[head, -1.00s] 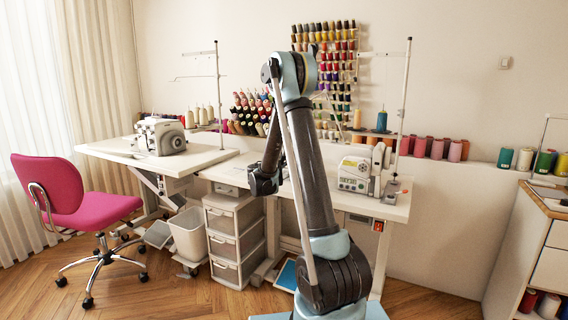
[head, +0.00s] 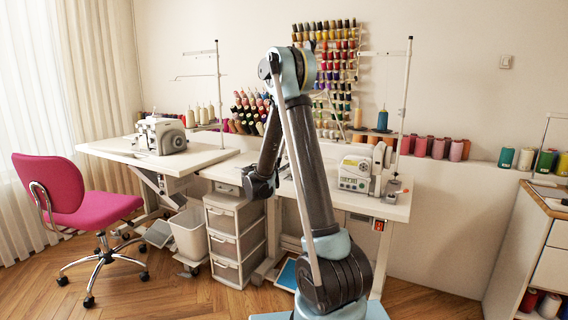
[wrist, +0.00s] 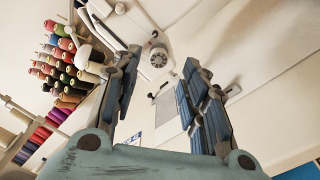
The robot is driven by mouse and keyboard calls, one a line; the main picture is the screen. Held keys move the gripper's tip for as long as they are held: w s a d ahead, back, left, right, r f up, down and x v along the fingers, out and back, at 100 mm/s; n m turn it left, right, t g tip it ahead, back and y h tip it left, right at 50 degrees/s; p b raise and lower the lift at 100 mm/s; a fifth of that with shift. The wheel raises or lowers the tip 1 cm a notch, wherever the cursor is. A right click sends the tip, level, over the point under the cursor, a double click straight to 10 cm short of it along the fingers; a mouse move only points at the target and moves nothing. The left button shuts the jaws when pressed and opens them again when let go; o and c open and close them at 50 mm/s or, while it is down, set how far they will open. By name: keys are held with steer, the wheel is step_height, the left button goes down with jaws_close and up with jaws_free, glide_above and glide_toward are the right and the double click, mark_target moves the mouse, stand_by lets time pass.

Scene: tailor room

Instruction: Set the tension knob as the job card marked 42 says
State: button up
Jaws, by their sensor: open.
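My gripper (head: 261,186) hangs over the left part of the right-hand white table (head: 400,207) in the head view. In the wrist view my gripper (wrist: 160,65) has its two fingers spread wide with nothing between them. A round grey dial (wrist: 158,57) on a white body shows beyond the fingertips, apart from them. I cannot tell its setting or whether it is the tension knob. A white sewing machine (head: 356,173) stands to the right of my gripper in the head view.
Another machine (head: 160,136) stands on the left table (head: 205,158). Thread cones (head: 250,110) and a spool rack (head: 330,60) are along the back wall. A drawer unit (head: 235,240), a bin (head: 188,234) and a pink chair (head: 50,183) stand on the floor.

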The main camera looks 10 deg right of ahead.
steer(key=v, duration=0.7)
steer(key=shift+s+a, duration=0.2)
steer(key=s+d+f+m+g+y, duration=0.1)
steer(key=s+d+m+g, duration=0.35)
steer(key=s+d, duration=0.4)
steer(key=s+d+m+g+y, duration=0.2)
steer(key=s+d+m+g, duration=0.3)
steer(key=s, duration=0.7)
steer(key=s+a+f+m+g+y, duration=0.1)
steer(key=s+a+f+m+y, duration=0.1)
steer(key=s, duration=0.6)
steer(key=s+a+f+m+g+y, duration=0.1)
steer(key=s+a+f+m+y, duration=0.1)
steer(key=s, duration=0.7)
steer(key=s+a+f+m+g+y, duration=0.1)
steer(key=s+a+f+m+y, duration=0.1)
steer(key=s, duration=0.7)
step_height(320, 180, down, 4)
steer(key=shift+r+m+y, duration=0.1)
steer(key=shift+m+y, duration=0.7)
steer(key=shift+m, duration=0.25)
